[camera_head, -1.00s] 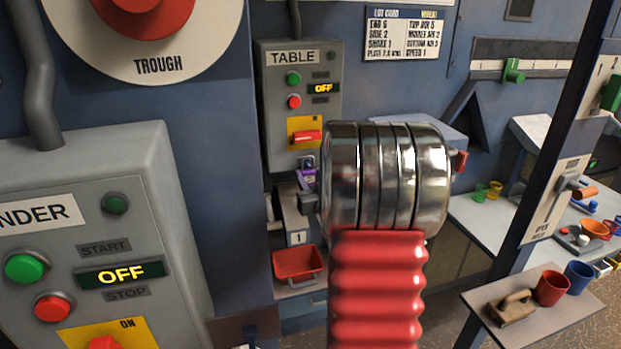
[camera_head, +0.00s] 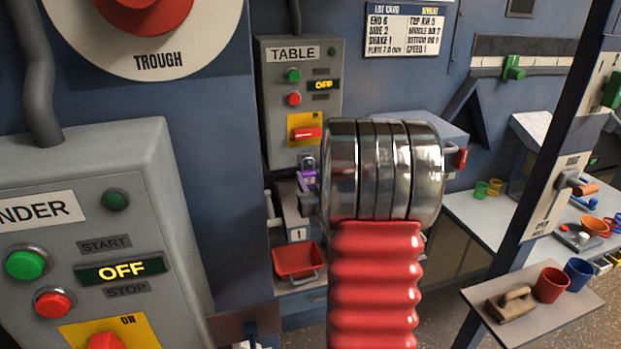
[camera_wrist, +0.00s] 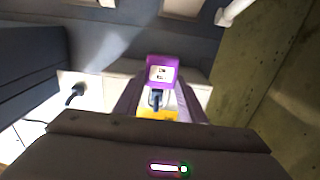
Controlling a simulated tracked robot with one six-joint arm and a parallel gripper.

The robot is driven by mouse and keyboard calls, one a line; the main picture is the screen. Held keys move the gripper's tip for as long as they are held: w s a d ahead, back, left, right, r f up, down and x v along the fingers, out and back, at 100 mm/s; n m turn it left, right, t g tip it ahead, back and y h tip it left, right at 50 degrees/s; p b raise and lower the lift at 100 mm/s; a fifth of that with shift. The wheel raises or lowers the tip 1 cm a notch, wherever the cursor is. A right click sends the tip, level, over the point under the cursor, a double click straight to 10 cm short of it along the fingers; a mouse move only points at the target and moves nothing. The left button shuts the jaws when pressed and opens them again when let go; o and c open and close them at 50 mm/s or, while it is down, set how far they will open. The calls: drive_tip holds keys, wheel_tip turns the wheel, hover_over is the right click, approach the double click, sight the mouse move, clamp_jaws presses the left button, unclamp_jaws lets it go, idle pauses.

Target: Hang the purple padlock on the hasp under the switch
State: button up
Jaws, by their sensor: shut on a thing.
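The purple padlock (camera_head: 308,179) is just below the lower edge of the grey TABLE switch box (camera_head: 276,135). Its shackle points up toward the yellow plate (camera_head: 293,126) with the red switch (camera_head: 307,133). My gripper (camera_wrist: 161,88) is shut on the padlock, whose purple body (camera_wrist: 162,66) and dark shackle (camera_wrist: 156,98) show in the wrist view. A yellow patch (camera_wrist: 171,113) lies behind the shackle there. I cannot make out the hasp, or tell whether the shackle touches it. My wrist hides the area right of the padlock.
A red bin (camera_head: 298,261) stands below the padlock. The larger grey switch box (camera_head: 150,200) fills the left foreground. A dark post (camera_head: 520,215) and a small shelf (camera_head: 535,308) with cups stand at the right.

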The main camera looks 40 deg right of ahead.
idle(0.3)
drive_tip(key=o, duration=1.2)
drive_tip(key=shift+f+v, duration=0.15)
drive_tip(key=shift+v, duration=2.35)
drive_tip(key=shift+f+v, duration=0.1)
drive_tip(key=shift+v, duration=2.4)
drive_tip(key=shift+s, duration=0.1)
